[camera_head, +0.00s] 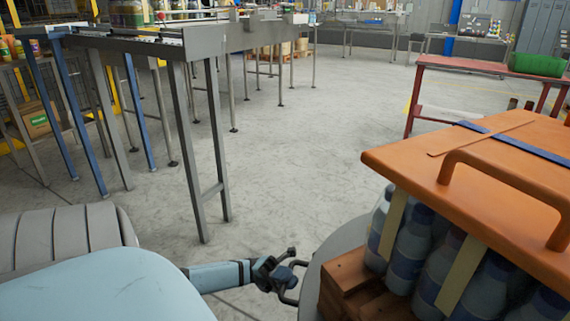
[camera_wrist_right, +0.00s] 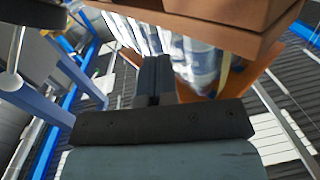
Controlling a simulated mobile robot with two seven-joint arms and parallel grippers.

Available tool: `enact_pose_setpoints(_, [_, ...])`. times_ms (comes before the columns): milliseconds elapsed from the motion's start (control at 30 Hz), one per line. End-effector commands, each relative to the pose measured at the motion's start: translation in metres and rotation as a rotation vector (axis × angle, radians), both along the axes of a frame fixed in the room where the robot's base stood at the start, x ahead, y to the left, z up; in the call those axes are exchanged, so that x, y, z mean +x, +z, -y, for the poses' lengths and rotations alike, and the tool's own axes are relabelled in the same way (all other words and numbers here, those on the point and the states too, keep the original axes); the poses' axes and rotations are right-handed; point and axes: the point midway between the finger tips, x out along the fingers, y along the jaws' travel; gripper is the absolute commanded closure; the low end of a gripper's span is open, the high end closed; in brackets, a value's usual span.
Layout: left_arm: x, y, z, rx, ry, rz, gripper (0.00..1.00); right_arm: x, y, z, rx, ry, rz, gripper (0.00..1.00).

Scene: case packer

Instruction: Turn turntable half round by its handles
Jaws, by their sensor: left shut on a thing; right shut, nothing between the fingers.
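The turntable (camera_head: 316,268) is a grey disc at the bottom centre of the head view, mostly hidden under its load. Its dark looped handle (camera_head: 286,298) sticks out at the left edge. My left gripper (camera_head: 287,272) is shut on this handle. On the turntable stands a wooden pallet (camera_head: 345,283) with blue-labelled bottles (camera_head: 413,250) under an orange lid (camera_head: 480,165). My right gripper (camera_wrist_right: 155,70) is shut and empty in the right wrist view, close to the bottles (camera_wrist_right: 195,60). No handle can be made out there.
A grey steel conveyor frame (camera_head: 200,45) on legs stands at the left. A red table (camera_head: 470,66) with a green bin (camera_head: 538,65) is at the right behind the load. The concrete floor between them is clear.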

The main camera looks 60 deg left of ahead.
Motion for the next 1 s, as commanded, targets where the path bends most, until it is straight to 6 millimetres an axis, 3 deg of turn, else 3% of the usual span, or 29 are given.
enact_pose_setpoints(667, [0.003,-0.0007,0.0007,0.0,-0.009,-0.002,1.0,0.0029,0.0009,0.001,-0.011,0.0,0.017,1.0])
enact_pose_setpoints(700, [0.003,-0.0006,0.0006,0.0,-0.009,-0.002,0.76,0.0027,0.0005,0.001,-0.01,0.0,0.016,1.0])
enact_pose_setpoints(800, [0.0028,-0.0004,0.0004,0.001,-0.01,-0.001,0.58,0.0021,-0.0004,0.0011,-0.01,0.0,0.014,1.0])
enact_pose_setpoints(1000, [0.0027,-0.0002,-0.0005,0.0,-0.01,-0.001,0.58,0.0013,-0.0017,0.0014,-0.011,-0.001,0.009,1.0])
